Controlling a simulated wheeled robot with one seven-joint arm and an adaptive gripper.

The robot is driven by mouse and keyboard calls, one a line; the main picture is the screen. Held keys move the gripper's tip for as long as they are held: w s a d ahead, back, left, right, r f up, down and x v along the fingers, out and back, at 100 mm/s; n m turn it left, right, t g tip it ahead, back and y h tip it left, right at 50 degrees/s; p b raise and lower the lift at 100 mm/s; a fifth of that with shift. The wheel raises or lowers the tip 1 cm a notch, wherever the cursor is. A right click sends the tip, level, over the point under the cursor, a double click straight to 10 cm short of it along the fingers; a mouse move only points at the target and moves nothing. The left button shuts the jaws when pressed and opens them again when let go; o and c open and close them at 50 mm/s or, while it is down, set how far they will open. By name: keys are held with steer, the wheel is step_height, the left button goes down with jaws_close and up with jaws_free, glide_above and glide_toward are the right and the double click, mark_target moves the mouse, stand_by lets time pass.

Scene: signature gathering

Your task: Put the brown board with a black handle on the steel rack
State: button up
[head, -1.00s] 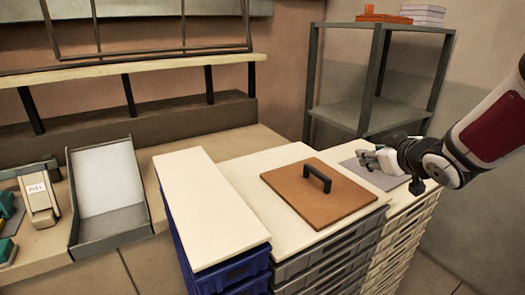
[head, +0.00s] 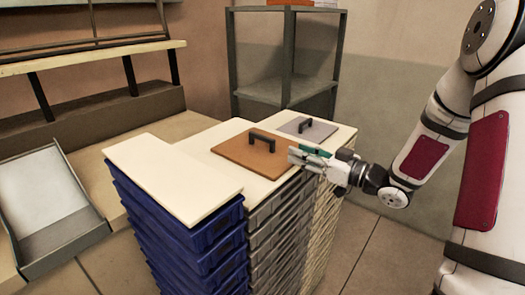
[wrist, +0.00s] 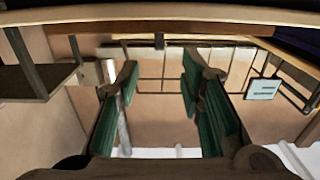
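The brown board (head: 240,157) lies flat on a cream top over the middle stack of grey crates. Its black handle (head: 262,136) stands upright on it. My gripper (head: 297,158) is at the board's right edge in the head view, pointing left, with no gap that I can judge. In the wrist view its two green-padded fingers (wrist: 160,78) are spread apart with nothing between them. The steel rack (head: 285,92) stands behind the stacks, its lower shelf clear where visible. The wrist view does not clearly show the brown board.
A grey board with a black handle (head: 318,131) lies just behind the brown one. Blue crates with a cream top (head: 170,178) stand at front left. An orange item (head: 288,2) sits on the rack's top. A grey tray (head: 68,232) lies on the left counter.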

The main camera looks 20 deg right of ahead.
mark_target(275, 142)
steer(key=x, duration=1)
steer(key=shift+w+a+p, duration=0.15)
steer(key=shift+w+p, duration=0.15)
steer(key=shift+p, duration=0.1)
jaws_close()
